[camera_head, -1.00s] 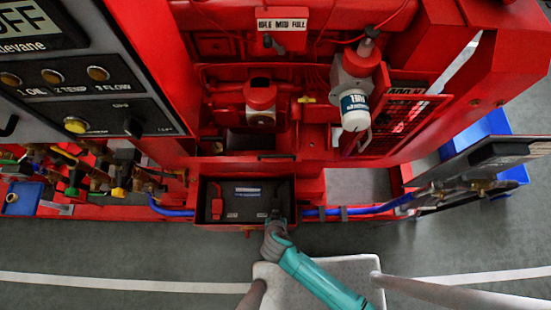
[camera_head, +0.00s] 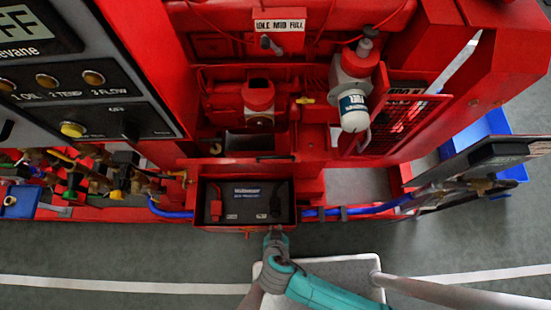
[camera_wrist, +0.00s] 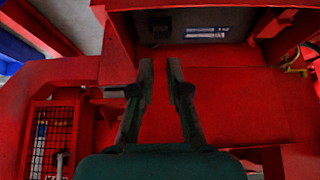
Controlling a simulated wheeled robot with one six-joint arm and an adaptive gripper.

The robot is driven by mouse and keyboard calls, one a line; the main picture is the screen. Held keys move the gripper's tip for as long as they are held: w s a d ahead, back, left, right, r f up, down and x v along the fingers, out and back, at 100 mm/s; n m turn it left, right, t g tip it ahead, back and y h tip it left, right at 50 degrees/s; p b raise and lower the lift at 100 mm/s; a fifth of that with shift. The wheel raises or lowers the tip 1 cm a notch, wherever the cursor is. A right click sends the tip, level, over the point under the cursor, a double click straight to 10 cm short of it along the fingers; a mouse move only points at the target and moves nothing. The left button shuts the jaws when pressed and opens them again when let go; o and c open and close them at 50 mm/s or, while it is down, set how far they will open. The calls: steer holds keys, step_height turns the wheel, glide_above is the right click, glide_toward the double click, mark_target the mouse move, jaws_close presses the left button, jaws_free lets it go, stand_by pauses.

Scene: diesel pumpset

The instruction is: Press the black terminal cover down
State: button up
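The black terminal cover (camera_head: 276,206) is on the right part of the dark battery top, inside the red battery box (camera_head: 244,226). It is small and dark against the battery, so I cannot tell how far down it sits. My gripper (camera_head: 274,232) is just outside the box's front edge, below the cover in the head view and apart from it. In the wrist view my gripper (camera_wrist: 160,64) shows two dark fingers with a narrow empty gap between the tips. The box interior and battery label show beyond them; the cover is not clear there.
A red terminal cover (camera_head: 216,209) sits on the battery's left part. Blue hoses (camera_head: 375,208) run beside the box on both sides. The red engine and white fuel filter (camera_head: 354,112) rise behind it. Grey floor (camera_head: 150,255) in front is open.

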steer(key=shift+o, duration=0.3)
steer(key=w+m+g, duration=0.1)
steer(key=m, duration=0.2)
steer(key=w+f+m+g+h, duration=0.1)
steer(key=w+m+g, duration=0.1)
steer(key=m, duration=0.1)
steer(key=w+f+m+g, duration=0.1)
steer(key=w+m, duration=0.1)
steer(key=m, duration=0.1)
steer(key=shift+a+f+g+h, duration=0.2)
steer(key=shift+a+g+h, duration=0.1)
steer(key=m+g+y, duration=0.2)
steer(key=m+g, duration=0.3)
steer(key=m, duration=0.4)
glide_toward(275, 210)
steer(key=x, duration=0.8)
steer(key=shift+f, duration=0.2)
jaws_close()
